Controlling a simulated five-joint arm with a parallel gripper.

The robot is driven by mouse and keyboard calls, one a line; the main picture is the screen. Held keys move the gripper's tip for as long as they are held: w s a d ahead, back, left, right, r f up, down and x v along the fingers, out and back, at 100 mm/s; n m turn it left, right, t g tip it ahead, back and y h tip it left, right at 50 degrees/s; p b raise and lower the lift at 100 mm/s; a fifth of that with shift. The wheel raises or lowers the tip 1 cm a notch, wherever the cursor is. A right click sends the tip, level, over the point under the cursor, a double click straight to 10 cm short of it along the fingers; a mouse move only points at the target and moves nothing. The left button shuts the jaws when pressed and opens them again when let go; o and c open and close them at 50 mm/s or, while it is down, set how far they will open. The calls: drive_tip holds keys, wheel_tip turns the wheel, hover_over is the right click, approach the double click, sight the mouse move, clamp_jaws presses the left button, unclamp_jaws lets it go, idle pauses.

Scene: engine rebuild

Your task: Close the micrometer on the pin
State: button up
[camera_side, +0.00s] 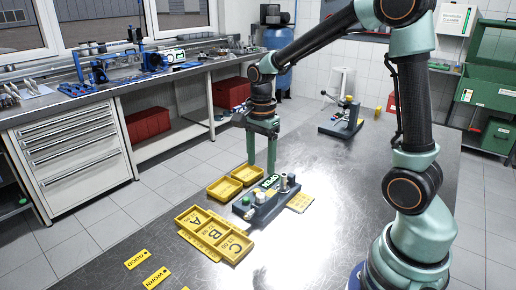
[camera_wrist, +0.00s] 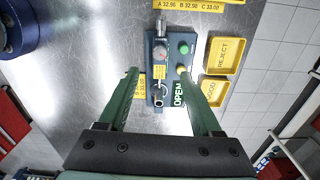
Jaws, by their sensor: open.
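The micrometer stand (camera_side: 265,208) is a dark blue block on the metal bench, with a green button, upright cylindrical parts and a green OPEN sign (camera_side: 270,181). In the wrist view the stand (camera_wrist: 150,45) carries a grey round knob (camera_wrist: 159,52), a small yellow label and a ring-like part near its lower end. I cannot tell which small part is the pin. My gripper (camera_side: 261,168) points down just behind the stand in the side view, empty. In the wrist view its two green fingers (camera_wrist: 157,72) are spread, one on each side of the stand.
A yellow tray marked A, B, C (camera_side: 215,234) lies left of the stand. Two yellow bins, REJECT (camera_wrist: 223,56) and GOOD (camera_wrist: 215,92), sit beside it. Yellow tags lie at the front. Another fixture (camera_side: 342,122) stands farther back. The bench between is clear.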

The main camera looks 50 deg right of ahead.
sight(261, 195)
wheel_tip(261, 195, down, 10)
drive_tip(key=shift+r, duration=0.1)
idle(0.4)
clamp_jaws()
